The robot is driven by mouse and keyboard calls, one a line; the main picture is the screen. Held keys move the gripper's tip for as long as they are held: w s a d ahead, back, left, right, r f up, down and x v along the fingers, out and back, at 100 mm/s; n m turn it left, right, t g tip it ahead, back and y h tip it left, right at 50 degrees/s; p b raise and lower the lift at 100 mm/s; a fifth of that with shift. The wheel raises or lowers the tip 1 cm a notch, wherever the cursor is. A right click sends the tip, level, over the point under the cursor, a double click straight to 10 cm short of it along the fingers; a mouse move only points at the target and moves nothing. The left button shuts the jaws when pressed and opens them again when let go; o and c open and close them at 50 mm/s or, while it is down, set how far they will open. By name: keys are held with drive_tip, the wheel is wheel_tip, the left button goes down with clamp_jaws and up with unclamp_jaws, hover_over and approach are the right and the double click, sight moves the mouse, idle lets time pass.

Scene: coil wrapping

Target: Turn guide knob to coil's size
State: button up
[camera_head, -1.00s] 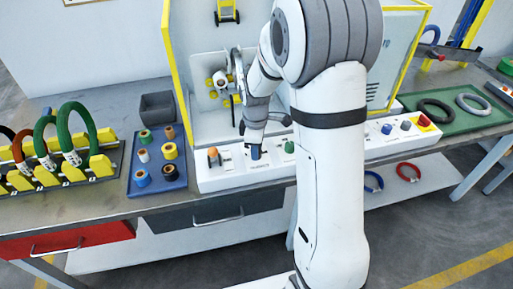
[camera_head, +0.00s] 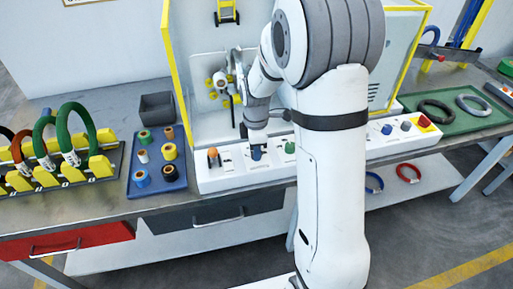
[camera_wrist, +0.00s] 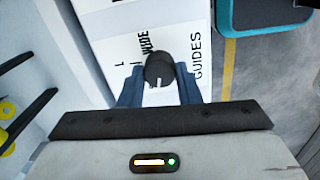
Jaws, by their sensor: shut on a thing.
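The guide knob (camera_wrist: 159,69) is a dark round knob with a white pointer line, on a white panel printed "GUIDES" in the wrist view. My gripper (camera_wrist: 158,84) has its two blue fingers closed on either side of it. In the head view my gripper (camera_head: 257,153) reaches down onto the white control panel (camera_head: 225,180), between an orange knob (camera_head: 212,154) and a green knob (camera_head: 290,147); the guide knob is hardly discernible there. Yellow guide rollers (camera_head: 213,97) cluster on the machine's back plate, partly behind my arm, so the coil's fit among them is unclear.
Green and orange coils stand in a yellow-blocked rack (camera_head: 70,180) at left. A blue tray (camera_head: 158,193) of tape rolls and a grey bin (camera_head: 157,108) stand beside the panel. A green tray (camera_head: 460,125) with two rings is at right. A red button (camera_head: 424,121) sits at the panel's right end.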

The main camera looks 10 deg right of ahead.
drive_tip(key=o, duration=1)
drive_tip(key=shift+r, duration=0.1)
wheel_tip(320, 180, up, 8)
drive_tip(key=shift+s+d+f, duration=0.1)
drive_tip(key=shift+s+f, duration=0.05)
drive_tip(key=shift+f, duration=0.05)
drive_tip(key=shift+s+r+m, duration=0.3)
drive_tip(key=s+r+m, duration=0.2)
drive_tip(key=s+m, duration=0.3)
drive_tip(key=s, duration=0.1)
drive_tip(key=s+r+m+t, duration=0.1)
drive_tip(key=s+r+m, duration=0.1)
drive_tip(key=s+m, duration=0.3)
drive_tip(key=s+r+m+t+p, duration=0.1)
drive_tip(key=s+r+m, duration=0.1)
drive_tip(key=s+m, duration=0.4)
drive_tip(key=shift+s+d, duration=0.2)
drive_tip(key=shift+s, duration=1.5)
